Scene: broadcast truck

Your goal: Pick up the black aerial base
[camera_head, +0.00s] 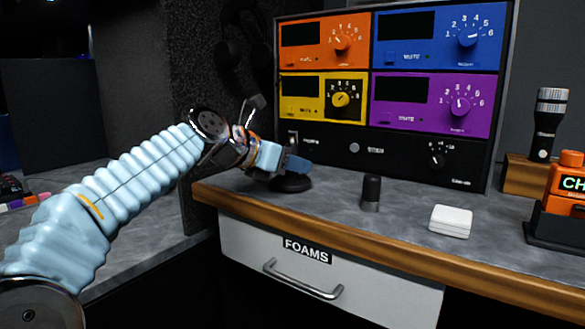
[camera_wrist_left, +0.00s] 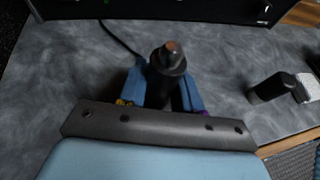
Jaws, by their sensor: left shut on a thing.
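The black aerial base (camera_head: 290,184) stands on the grey counter near its left end, its round foot apparently resting on the surface. My left gripper (camera_head: 290,163) reaches in from the left and is shut on its upper part, hiding much of it in the head view. In the left wrist view the aerial base (camera_wrist_left: 167,62) is a dark upright post with a coppery tip, between the blue fingers of my left gripper (camera_wrist_left: 167,90). A thin black cable runs away behind it. My right gripper is not in view.
A panel of coloured modules (camera_head: 385,85) stands close behind. To the right on the counter (camera_head: 335,208) are a small black cylinder (camera_head: 370,193), a white box (camera_head: 451,221), a microphone (camera_head: 547,122) on a wooden block, and an orange device (camera_head: 566,185). The FOAMS drawer (camera_head: 375,290) is shut.

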